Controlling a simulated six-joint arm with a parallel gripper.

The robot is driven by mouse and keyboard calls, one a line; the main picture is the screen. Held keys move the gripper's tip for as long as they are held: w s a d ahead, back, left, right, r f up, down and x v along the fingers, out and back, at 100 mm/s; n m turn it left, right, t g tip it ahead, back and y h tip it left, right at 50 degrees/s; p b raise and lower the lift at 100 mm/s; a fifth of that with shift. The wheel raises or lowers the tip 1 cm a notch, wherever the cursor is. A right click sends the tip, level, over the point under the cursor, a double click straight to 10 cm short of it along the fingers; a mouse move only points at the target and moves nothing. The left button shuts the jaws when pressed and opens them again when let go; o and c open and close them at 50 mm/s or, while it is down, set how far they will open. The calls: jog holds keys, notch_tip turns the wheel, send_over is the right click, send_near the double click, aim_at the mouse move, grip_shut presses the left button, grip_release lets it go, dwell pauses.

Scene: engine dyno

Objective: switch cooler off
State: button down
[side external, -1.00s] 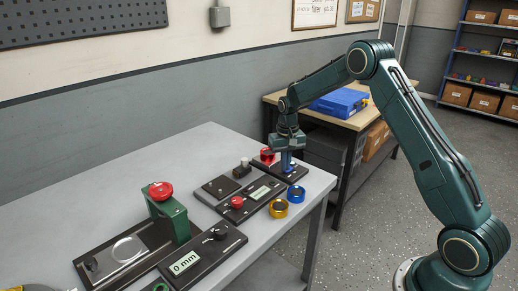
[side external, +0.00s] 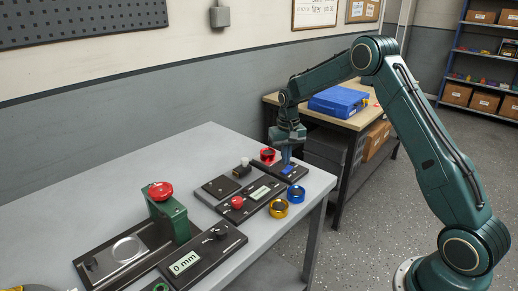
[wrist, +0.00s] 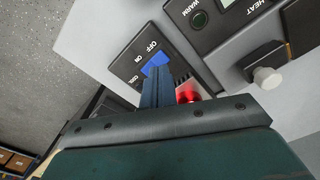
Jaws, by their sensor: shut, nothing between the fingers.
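The cooler panel (wrist: 128,68) is a dark box marked OFF, ON and COOL in the wrist view. Its blue switch (wrist: 157,61) lies next to the OFF and ON marks. The blue switch also shows at the far right of the bench in the side view (side external: 289,170). My gripper (wrist: 158,72) is shut and empty, pointing down at the blue switch. Its fingertips are right at the switch and hide part of it; I cannot tell whether they touch. In the side view my gripper (side external: 286,161) stands over the cooler panel.
The bench's back left is clear.

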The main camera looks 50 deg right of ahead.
jog(key=shift+r, duration=2.2)
notch_tip(320, 180, up, 10)
jog(key=n+t, duration=0.1)
send_over(285, 171)
jog(key=s+a, duration=0.5)
jog(key=s+a+r+n+t, duration=0.2)
jog(key=s+a+r, duration=0.45)
jog(key=s, duration=0.25)
jog(key=s+a+n+t, duration=0.1)
jog(key=s+a, duration=0.1)
jog(key=s, duration=0.8)
jog(key=s+a+n+t, duration=0.1)
jog(key=s+a+n, duration=0.1)
jog(key=s, duration=0.7)
jog(key=shift+s+a+t, duration=0.3)
jog(key=shift+s+a, duration=0.1)
jog(key=shift+a, duration=0.4)
jog(key=shift+f, duration=0.1)
